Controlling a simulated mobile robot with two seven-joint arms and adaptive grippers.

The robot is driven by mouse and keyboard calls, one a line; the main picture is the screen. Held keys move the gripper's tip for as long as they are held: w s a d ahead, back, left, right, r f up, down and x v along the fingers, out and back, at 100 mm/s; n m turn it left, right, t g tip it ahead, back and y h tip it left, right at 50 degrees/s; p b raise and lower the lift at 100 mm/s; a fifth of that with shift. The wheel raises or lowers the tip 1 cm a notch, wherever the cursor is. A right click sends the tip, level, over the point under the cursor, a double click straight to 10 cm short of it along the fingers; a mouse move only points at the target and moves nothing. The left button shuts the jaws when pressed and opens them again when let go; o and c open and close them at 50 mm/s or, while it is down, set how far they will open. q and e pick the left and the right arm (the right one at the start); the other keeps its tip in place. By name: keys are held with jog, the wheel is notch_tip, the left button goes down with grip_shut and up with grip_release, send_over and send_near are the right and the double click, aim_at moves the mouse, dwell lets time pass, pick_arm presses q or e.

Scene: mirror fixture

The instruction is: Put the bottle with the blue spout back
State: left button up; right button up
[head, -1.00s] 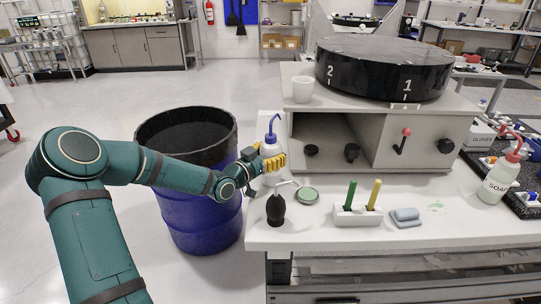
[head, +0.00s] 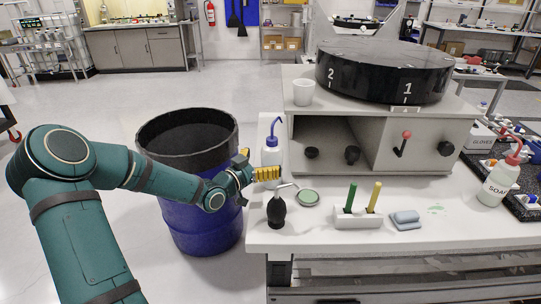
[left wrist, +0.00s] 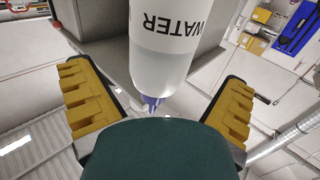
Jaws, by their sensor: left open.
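The bottle with the blue spout (head: 271,154) stands upright on the white bench, just left of the grey fixture box. It is a clear-white bottle with a blue cap and bent tube. In the left wrist view its body (left wrist: 170,55), lettered WATER, appears upside down between my fingers, with a gap on each side. My left gripper (head: 256,165) is open just left of the bottle and holds nothing; its yellow fingers also show in the left wrist view (left wrist: 160,100). The lower part of the bottle is partly hidden by a finger. My right gripper is not in view.
A blue drum (head: 205,225) stands on the floor left of the bench.

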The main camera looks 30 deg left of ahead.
pick_arm(q)
jog(key=s+a+p, duration=0.1)
jog(key=s, duration=0.7)
jog(key=shift+s+a, duration=0.15)
jog(key=shift+a, duration=0.15)
jog(key=shift+f, duration=0.1)
